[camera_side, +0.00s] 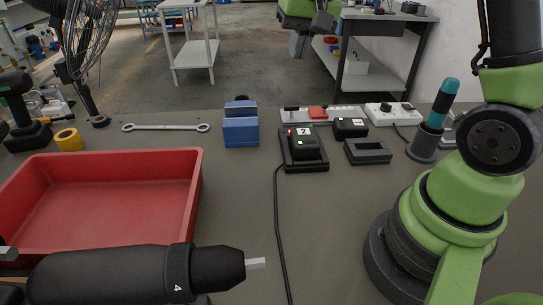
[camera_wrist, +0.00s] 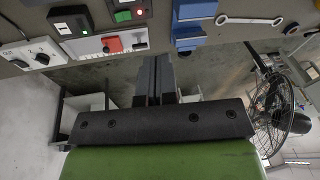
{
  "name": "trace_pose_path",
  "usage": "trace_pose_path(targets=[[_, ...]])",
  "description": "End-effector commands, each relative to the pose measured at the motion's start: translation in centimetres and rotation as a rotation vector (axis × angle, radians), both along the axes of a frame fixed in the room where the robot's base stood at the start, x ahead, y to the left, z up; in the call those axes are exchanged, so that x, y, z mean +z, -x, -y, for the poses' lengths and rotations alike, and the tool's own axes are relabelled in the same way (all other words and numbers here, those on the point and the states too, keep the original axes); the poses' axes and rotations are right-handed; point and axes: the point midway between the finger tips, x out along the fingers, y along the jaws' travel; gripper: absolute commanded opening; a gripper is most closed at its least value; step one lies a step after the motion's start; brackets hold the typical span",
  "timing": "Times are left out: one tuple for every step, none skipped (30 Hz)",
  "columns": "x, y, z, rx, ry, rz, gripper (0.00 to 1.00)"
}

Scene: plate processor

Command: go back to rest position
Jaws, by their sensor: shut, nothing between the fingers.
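My gripper (camera_wrist: 154,78) shows in the wrist view with its two dark fingers together and nothing between them. In the side view my green wrist is at the top middle, raised well above the bench, and the gripper (camera_side: 299,44) hangs below it, partly cut by distance and dark shading. It is apart from everything on the bench (camera_side: 235,185).
A red tray (camera_side: 195,190) sits at left, behind a black power tool (camera_side: 110,275). The middle front is clear except for a cable.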

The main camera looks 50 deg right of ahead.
Motion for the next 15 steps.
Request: trace_pose_path(targets=[[1.9, 1.3, -1.5, 0.026, 0.002, 0.043, 0.00], [2.7, 2.1, -2.2, 0.040, 0.001, 0.063, 0.00], [3.8, 3.2, -3.2, 0.059, 0.000, 0.091, 0.00], [4.4, 4.1, -3.9, 0.072, -0.001, 0.112, 0.00], [5.0, 5.0, -4.5, 0.086, -0.002, 0.132, 0.00], [5.8, 6.2, -5.4, 0.104, -0.005, 0.159, 0.00], [6.2, 7.2, -6.0, 0.118, -0.008, 0.180, 0.00], [6.6, 8.2, -6.6, 0.132, -0.010, 0.200, 0.00], [7.0, 9.5, -7.3, 0.151, -0.013, 0.228, 0.00], [7.2, 10.5, -7.9, 0.163, -0.017, 0.249, 0.00], [7.4, 11.5, -8.3, 0.177, -0.020, 0.268, 0.00], [7.4, 12.7, -8.9, 0.194, -0.024, 0.293, 0.00], [7.5, 13.6, -9.3, 0.205, -0.029, 0.310, 0.00], [7.4, 14.4, -9.6, 0.216, -0.032, 0.326, 0.00], [7.3, 15.3, -10.0, 0.230, -0.036, 0.346, 0.00]])
